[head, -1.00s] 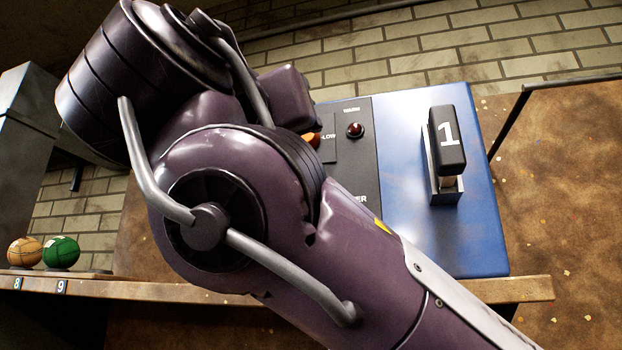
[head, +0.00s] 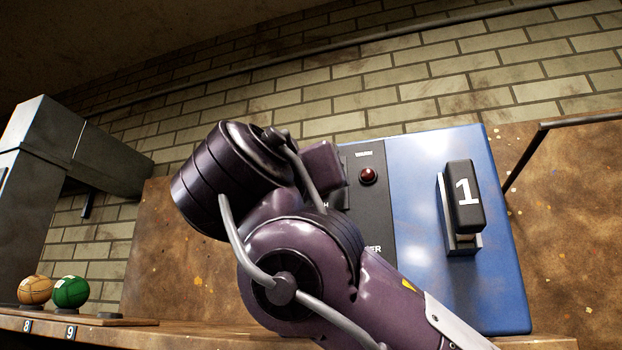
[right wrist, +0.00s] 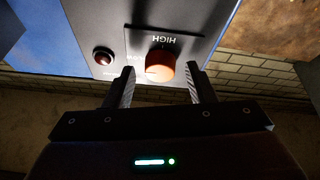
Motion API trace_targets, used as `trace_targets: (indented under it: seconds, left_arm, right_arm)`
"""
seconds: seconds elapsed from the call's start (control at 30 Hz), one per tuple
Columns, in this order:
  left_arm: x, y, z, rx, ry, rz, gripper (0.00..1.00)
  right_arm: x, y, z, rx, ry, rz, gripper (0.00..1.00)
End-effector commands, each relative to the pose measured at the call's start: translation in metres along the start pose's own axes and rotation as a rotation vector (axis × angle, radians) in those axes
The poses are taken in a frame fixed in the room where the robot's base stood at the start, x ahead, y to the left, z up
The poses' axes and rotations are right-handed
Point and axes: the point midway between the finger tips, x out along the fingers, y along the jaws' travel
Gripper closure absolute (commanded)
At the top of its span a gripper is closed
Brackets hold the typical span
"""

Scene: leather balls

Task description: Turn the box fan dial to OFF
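The orange-red dial (right wrist: 160,65) sits on a dark control panel (right wrist: 185,20) in the right wrist view, where the HIGH label appears upside down. My right gripper (right wrist: 160,70) is open, with one finger on each side of the dial. A gap shows between each finger and the dial, so it does not look gripped. In the head view my right arm hides the dial and the gripper, but part of the panel (head: 372,215) shows. My left gripper is in neither view.
A red lamp (head: 368,175) is on the panel. A blue board (head: 415,180) beside it carries a black switch marked 1 (head: 464,197). An orange ball (head: 34,290) and a green ball (head: 70,291) rest on the ledge (head: 190,336) at left. Brick wall stands behind.

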Motion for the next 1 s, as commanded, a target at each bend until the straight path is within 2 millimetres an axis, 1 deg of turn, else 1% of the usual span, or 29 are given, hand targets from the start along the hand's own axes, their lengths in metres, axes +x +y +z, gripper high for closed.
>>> trace_targets:
  seconds: [0.03, 0.3, 0.47, 0.67, 0.87, 1.0]
  left_arm:
    - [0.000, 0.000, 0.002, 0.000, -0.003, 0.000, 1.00]
    - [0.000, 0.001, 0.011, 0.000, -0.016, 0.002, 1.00]
    - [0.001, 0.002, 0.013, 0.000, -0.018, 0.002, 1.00]
    - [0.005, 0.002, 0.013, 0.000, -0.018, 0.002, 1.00]
    - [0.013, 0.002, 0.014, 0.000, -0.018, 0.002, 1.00]
    - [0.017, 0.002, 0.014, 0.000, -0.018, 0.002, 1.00]
  right_arm:
    - [0.000, 0.000, 0.000, 0.000, -0.001, 0.000, 0.57]
    - [0.000, 0.000, 0.000, -0.001, -0.001, 0.000, 0.92]
    - [0.000, 0.000, 0.001, -0.008, -0.001, -0.002, 0.92]
    - [0.000, 0.000, 0.002, -0.058, 0.002, -0.025, 0.92]
    - [-0.001, 0.002, 0.002, -0.177, 0.012, -0.074, 0.92]
    - [0.000, 0.003, 0.002, -0.292, 0.022, -0.121, 0.92]
